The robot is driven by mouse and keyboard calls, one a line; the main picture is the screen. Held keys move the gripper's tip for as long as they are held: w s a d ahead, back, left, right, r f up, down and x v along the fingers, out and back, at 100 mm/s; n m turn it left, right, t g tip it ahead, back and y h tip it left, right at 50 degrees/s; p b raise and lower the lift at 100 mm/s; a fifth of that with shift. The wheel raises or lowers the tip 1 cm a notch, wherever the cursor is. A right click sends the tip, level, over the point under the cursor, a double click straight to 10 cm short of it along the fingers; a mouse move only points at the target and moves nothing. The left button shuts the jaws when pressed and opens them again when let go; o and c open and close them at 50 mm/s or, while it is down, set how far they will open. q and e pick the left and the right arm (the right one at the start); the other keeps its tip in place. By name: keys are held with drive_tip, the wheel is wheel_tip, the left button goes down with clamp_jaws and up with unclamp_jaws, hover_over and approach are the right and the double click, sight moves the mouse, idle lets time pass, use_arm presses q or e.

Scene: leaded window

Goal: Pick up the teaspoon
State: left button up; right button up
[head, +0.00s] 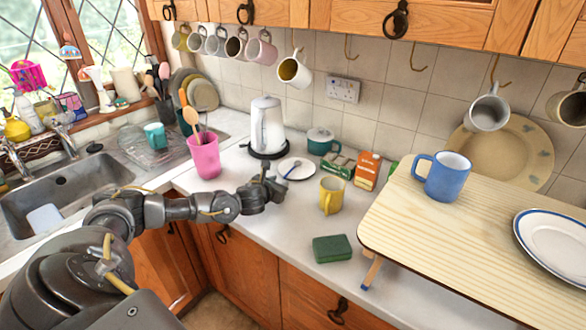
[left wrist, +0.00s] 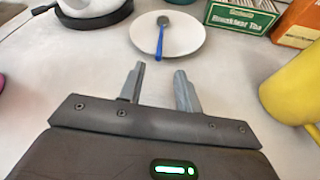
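The teaspoon (head: 292,169) has a blue handle and a grey bowl. It lies on a small white saucer (head: 304,173) on the worktop, and it also shows in the left wrist view (left wrist: 161,36) with its handle towards my gripper. My left gripper (head: 279,181) is just left of the saucer in the head view. In the left wrist view its two fingers (left wrist: 160,90) are apart, with only bare worktop between them, short of the saucer. My right gripper is not in view.
A yellow mug (head: 331,195) stands right of the saucer. A kettle (head: 267,127) on its black base, a green tea box (head: 338,166) and an orange box (head: 367,171) stand behind. A pink cup (head: 204,156) holds utensils. A green block (head: 332,248) lies in front.

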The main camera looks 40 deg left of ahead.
sight(285, 176)
use_arm(q)
drive_tip(key=shift+w+r, duration=0.1)
drive_tip(key=shift+w, duration=0.15)
drive_tip(key=p+x, duration=0.2)
drive_tip(key=x, duration=0.1)
drive_tip(key=shift+w+a+r, duration=0.1)
drive_tip(key=shift+w+a, duration=0.1)
drive_tip(key=shift+w+a+f, duration=0.2)
drive_tip(key=shift+w+f, duration=0.15)
drive_tip(key=shift+w, duration=0.25)
clamp_jaws()
